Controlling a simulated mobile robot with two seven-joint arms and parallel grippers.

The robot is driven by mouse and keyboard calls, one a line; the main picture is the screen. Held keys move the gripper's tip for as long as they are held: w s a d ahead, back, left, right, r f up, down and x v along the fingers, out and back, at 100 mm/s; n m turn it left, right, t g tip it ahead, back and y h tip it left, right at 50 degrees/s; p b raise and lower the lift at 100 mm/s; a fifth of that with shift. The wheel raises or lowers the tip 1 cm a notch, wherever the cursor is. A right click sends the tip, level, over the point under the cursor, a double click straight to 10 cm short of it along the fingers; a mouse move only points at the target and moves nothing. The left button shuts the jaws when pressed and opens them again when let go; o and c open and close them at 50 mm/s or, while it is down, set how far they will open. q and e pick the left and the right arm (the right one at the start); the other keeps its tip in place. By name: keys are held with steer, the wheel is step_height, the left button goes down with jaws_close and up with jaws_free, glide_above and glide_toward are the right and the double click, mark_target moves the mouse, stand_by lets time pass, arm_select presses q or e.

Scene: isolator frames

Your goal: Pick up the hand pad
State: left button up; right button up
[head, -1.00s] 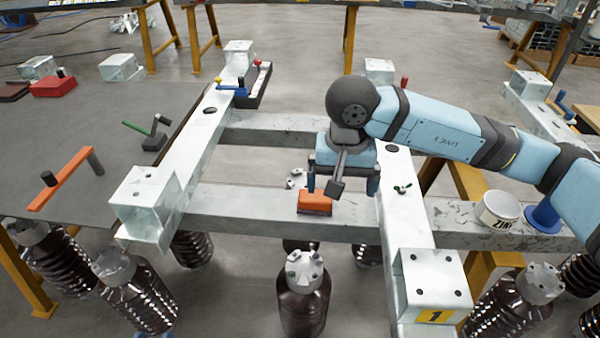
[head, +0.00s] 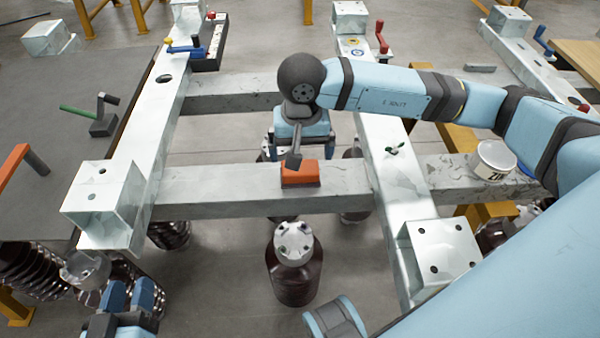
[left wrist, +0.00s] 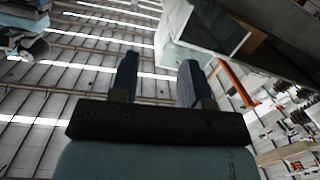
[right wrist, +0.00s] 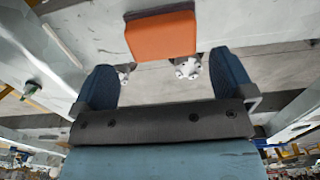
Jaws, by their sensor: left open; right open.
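The hand pad (head: 300,172), an orange block with a dark edge, sits on the grey crossbeam in the head view. In the right wrist view the pad (right wrist: 160,37) shows ahead of the fingers, roughly centred between them. My right gripper (right wrist: 165,82) is open and empty, apart from the pad. In the head view it is just behind the pad, its fingers partly hidden by its own wrist parts. My left gripper (head: 130,296) is open and empty at the lower left of the head view, away from the pad.
The crossbeam (head: 230,190) joins two pale metal beams (head: 145,150). A brown ribbed insulator (head: 293,265) stands below in front. A white tin (head: 492,160) is on the beam to the right. A green-handled tool (head: 98,120) lies on the dark table at left.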

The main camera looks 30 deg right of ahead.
mark_target(300, 172)
steer(key=shift+f, duration=0.5)
step_height(300, 172, down, 4)
steer(key=shift+s+a+r+b, duration=0.1)
steer(key=shift+a+r+b, duration=0.05)
steer(key=shift+b, duration=0.6)
steer(key=shift+f, duration=0.4)
steer(key=c, duration=0.8)
arm_select(q)
steer(key=r, duration=0.1)
steer(key=d+r+t+h, duration=0.1)
steer(key=r, duration=0.1)
steer(key=shift+w, duration=0.15)
